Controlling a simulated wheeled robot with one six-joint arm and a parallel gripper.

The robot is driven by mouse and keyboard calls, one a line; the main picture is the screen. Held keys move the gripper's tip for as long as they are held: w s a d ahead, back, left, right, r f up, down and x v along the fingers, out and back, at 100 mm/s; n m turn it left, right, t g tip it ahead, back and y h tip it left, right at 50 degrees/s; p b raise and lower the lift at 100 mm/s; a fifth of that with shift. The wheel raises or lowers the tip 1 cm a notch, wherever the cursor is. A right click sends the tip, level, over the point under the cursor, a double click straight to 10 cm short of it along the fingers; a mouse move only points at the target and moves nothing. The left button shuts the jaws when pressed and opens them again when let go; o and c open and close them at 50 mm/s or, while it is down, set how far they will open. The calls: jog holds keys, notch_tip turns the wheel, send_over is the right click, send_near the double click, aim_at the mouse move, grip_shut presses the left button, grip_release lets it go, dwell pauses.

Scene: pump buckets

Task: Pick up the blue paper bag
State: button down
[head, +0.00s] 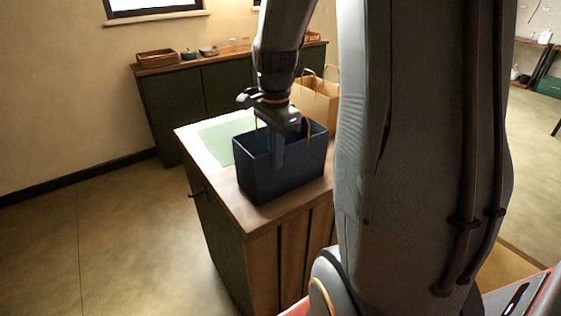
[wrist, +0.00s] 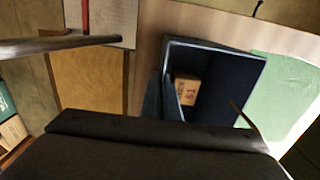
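The dark blue paper bag (head: 300,168) stands upright on the wooden counter, its top open. Its handles are thin and tan. My gripper (head: 278,155) points down at the bag, with a grey finger overlapping the bag's near side wall. In the wrist view I look down into the bag (wrist: 232,75), where a small brown box (wrist: 186,94) with printing lies inside. My dark gripper body fills the bottom of that view and hides part of the bag. The gap between the fingers cannot be made out, nor whether they touch the wall.
A brown paper bag (head: 318,100) stands behind the blue one on the counter (head: 215,192). A pale green mat (head: 217,137) lies to the left of the blue bag. A dark green cabinet (head: 172,105) with small items on top stands against the back wall. The floor at left is clear.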

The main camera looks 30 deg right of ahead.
notch_tip(320, 180, up, 10)
jog(key=shift+r+b, duration=0.1)
jog(key=shift+b, duration=0.95)
